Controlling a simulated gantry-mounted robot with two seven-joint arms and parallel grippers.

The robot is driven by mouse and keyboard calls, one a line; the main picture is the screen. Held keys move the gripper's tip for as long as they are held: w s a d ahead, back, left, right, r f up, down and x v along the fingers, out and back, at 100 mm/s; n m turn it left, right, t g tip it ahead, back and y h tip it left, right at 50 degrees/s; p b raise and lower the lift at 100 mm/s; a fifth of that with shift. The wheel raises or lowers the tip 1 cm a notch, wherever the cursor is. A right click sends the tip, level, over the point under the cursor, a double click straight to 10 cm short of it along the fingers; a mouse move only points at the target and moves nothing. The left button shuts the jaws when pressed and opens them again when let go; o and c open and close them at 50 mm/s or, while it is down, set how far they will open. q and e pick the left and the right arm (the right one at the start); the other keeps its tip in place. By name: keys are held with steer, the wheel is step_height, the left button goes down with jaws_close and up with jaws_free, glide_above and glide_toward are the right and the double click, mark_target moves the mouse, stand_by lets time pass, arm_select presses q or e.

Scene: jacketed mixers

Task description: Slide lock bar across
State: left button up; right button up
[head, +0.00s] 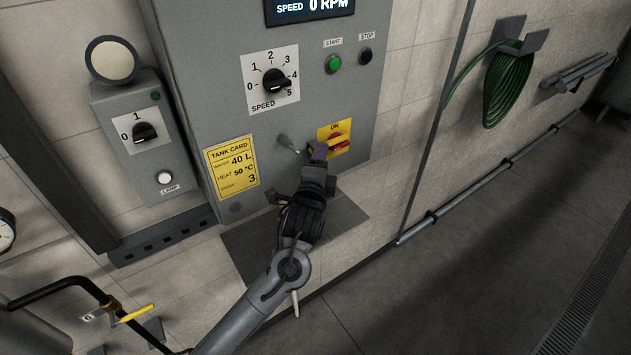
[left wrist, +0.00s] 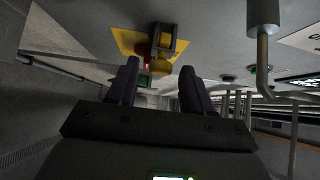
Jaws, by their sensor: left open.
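The red and yellow rotary switch (head: 340,143) sits on a yellow plate marked ON, low on the right of the grey control panel (head: 220,60). In the left wrist view the switch (left wrist: 165,40) shows beyond the fingertips, with red, yellow and dark parts. I cannot tell for sure which part is the lock bar. My left gripper (head: 318,155) is in front of the panel, just left of and below the switch. In the left wrist view its two fingers (left wrist: 159,70) are apart, with the switch ahead of the gap between them; contact cannot be told. My right gripper is not in view.
A bent metal lever (head: 288,143) sticks out of the panel left of my gripper; it also shows in the left wrist view (left wrist: 263,45). The yellow tank card (head: 232,168) is farther left. Above are the speed dial (head: 275,82) and start button (head: 333,64). Floor at right is clear.

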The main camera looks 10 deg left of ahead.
arm_select(q)
steer(key=s+b, duration=0.1)
steer(key=s, duration=0.7)
steer(key=shift+s+a+b, duration=0.15)
steer(key=shift+a+b, duration=0.15)
steer(key=shift+f, duration=0.15)
